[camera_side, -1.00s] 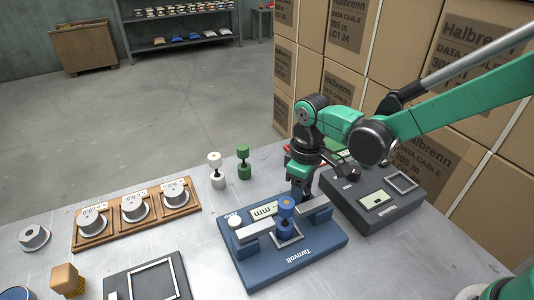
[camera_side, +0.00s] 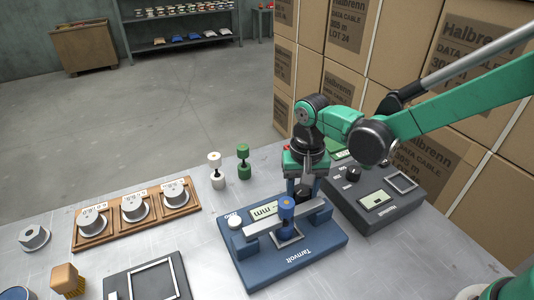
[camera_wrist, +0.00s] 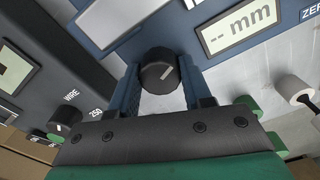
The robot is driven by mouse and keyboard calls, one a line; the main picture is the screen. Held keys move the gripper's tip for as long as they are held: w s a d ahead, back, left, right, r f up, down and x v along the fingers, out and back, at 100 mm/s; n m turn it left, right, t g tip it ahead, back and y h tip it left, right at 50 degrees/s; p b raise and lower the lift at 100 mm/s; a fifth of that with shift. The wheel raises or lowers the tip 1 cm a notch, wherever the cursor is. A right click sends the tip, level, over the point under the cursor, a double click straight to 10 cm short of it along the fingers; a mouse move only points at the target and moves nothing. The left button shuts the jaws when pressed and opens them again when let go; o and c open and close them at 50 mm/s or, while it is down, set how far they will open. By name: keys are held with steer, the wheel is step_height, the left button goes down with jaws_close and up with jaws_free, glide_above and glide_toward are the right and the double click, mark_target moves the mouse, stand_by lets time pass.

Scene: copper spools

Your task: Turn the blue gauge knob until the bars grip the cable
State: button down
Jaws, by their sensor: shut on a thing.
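The blue gauge (camera_side: 262,277) lies on the bench. Its display (camera_wrist: 240,25) shows dashes before "mm". A blue cable (camera_side: 286,215) with a copper-coloured end stands upright between its pale bars (camera_side: 258,233). I cannot tell whether the bars touch it. My gripper (camera_side: 302,192) points down at the gauge's far edge, behind the cable.
A dark grey device (camera_side: 375,215) with its own screen and knob stands close on the right. White (camera_side: 217,180) and green (camera_side: 244,165) posts stand behind left. A wooden tray (camera_side: 105,238) of spools is at left. Stacked cartons rise behind the arm.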

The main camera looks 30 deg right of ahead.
steer(key=m, duration=0.6)
steer(key=shift+m, duration=0.3)
stand_by(0.4)
steer(key=shift+c, duration=1.8)
jaws_free()
